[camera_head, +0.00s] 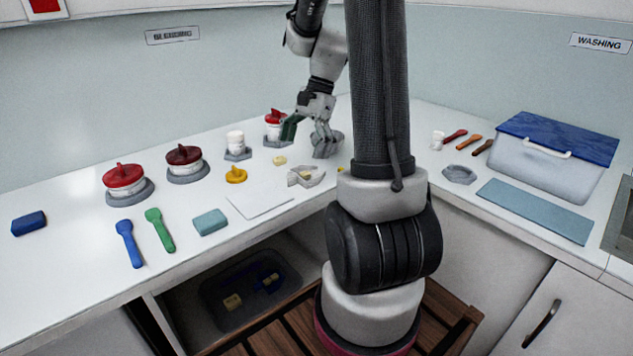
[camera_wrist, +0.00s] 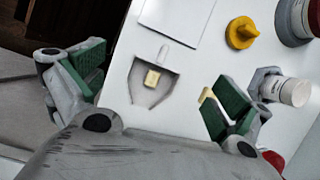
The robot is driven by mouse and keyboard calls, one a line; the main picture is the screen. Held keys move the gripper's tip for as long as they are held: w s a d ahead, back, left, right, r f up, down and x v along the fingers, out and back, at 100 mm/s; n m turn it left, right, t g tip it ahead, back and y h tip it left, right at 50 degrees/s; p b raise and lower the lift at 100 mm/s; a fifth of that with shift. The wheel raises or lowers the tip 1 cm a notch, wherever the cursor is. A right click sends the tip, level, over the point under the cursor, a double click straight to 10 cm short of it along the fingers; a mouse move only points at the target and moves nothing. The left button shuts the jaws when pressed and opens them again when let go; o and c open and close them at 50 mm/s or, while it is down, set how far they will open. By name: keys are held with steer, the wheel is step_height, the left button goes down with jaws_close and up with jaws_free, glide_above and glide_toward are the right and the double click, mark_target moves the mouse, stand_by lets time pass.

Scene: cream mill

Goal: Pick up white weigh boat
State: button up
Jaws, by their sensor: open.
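The white weigh boat (camera_head: 302,181) lies on the white counter, partly merging with it in colour. In the wrist view the weigh boat (camera_wrist: 143,93) shows as a pale, pointed tray with a small cream-coloured block (camera_wrist: 152,79) in it. My gripper (camera_head: 308,136) is above the counter, behind the boat in the head view. In the wrist view my gripper (camera_wrist: 157,92) has its green-padded fingers wide apart, with the boat seen between them. Nothing is held. The height of the fingers above the counter is hard to tell.
A white card (camera_head: 262,200), a yellow knob-like piece (camera_head: 236,175) and a white jar (camera_head: 235,141) are near the boat. Red-lidded pots (camera_head: 124,180) stand left. A grey dish (camera_head: 459,174) and blue-lidded box (camera_head: 555,165) are at right. The front counter edge is close.

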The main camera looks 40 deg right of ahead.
mark_target(293, 174)
steer(key=shift+a+f+m, duration=0.2)
steer(key=shift+m, duration=0.5)
steer(key=x, duration=0.7)
steer(key=shift+w+a+f, duration=0.1)
steer(key=shift+w+f, duration=0.05)
steer(key=shift+f, duration=0.05)
steer(key=shift+c, duration=0.4)
steer(key=c, duration=0.9)
